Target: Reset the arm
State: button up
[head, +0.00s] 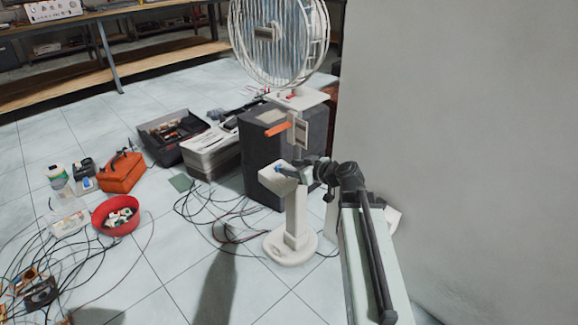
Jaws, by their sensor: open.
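My arm rises from the bottom right and bends left at a dark joint. My gripper (290,173) is at the end of the arm, small in the picture, in front of the white pedestal stand (295,215). Its jaws are apart and I see nothing held between them. The gripper overlaps the top of the stand in this view; I cannot tell whether they touch. An orange piece (278,128) shows just above the gripper, against the dark box.
A dark speaker-like box (262,160) stands behind, with a big round fan (278,40) above. A grey wall (460,140) fills the right. Left on the tiles are a red bowl (101,222), an orange toolbox (122,176), a black crate (150,147) and loose cables.

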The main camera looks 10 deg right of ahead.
jog(key=shift+d, duration=0.1)
jog(key=shift+n+g, duration=0.3)
jog(key=a, duration=0.1)
jog(key=a+r+p, duration=0.1)
jog(key=a, duration=0.2)
jog(key=shift+s+a+r+p, duration=0.1)
jog(key=shift+a+r+p, duration=0.05)
jog(key=shift+r+p, duration=0.15)
jog(key=s+a+f+n+g+p, duration=0.2)
jog(key=s+a+f+g+p, duration=0.1)
jog(key=s+a+f+g, duration=0.25)
jog(key=s+d+f+m+g+h, duration=0.3)
jog(key=s+d+m+h, duration=0.15)
jog(key=s, duration=0.25)
jog(key=s+d+f+m+g+h, duration=0.2)
jog(key=s+d+m+g+h, duration=0.1)
jog(key=s+m, duration=0.3)
notch_tip(320, 180, up, 37)
jog(key=n+p, duration=0.1)
jog(key=p, duration=3.7)
jog(key=shift+s+a+r+p, duration=0.15)
jog(key=shift+s+r+p, duration=0.05)
jog(key=shift+s+p, duration=0.1)
